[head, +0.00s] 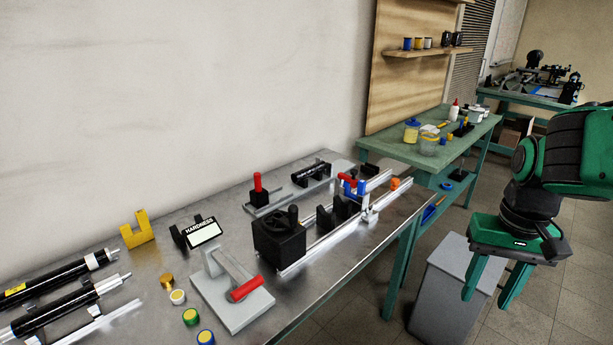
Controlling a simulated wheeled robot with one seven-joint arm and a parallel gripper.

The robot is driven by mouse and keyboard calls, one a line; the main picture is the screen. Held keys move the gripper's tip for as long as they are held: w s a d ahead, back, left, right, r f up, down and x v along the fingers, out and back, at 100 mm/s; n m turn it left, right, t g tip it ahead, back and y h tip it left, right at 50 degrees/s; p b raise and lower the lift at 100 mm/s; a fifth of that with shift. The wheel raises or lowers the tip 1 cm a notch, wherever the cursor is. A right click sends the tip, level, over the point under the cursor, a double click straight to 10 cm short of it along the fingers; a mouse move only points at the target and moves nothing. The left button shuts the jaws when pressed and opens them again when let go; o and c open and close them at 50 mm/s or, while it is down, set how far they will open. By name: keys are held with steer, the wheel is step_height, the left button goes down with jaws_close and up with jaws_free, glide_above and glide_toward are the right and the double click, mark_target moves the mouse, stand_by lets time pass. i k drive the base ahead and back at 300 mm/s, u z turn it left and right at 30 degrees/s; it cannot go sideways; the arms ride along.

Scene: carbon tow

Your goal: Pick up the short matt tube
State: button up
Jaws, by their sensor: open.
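A short dark tube (311,173) lies at the back of the metal bench, apparently on a low support; it is small here, and I cannot tell for sure that its surface is matt. Two longer black tubes, an upper one (50,285) and a lower one (52,314), lie at the left edge with bright ends. My gripper (493,284) hangs at the right, fingers down, open and empty. It is beyond the bench's right edge, well apart from the tubes.
The metal bench (150,262) carries a rail fixture with a black block (279,240), a red-handled clamp (257,190), a hardness tester (232,290), a yellow bracket (138,230) and small coloured-lid pots. A grey bin (450,285) stands below my gripper. A green table (400,150) stands behind.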

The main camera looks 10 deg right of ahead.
mark_target(305, 174)
steer(key=u, duration=0.05)
steer(key=k, duration=0.6)
steer(key=z, duration=0.65)
steer(key=i, duration=1.6)
steer(key=u, duration=0.5)
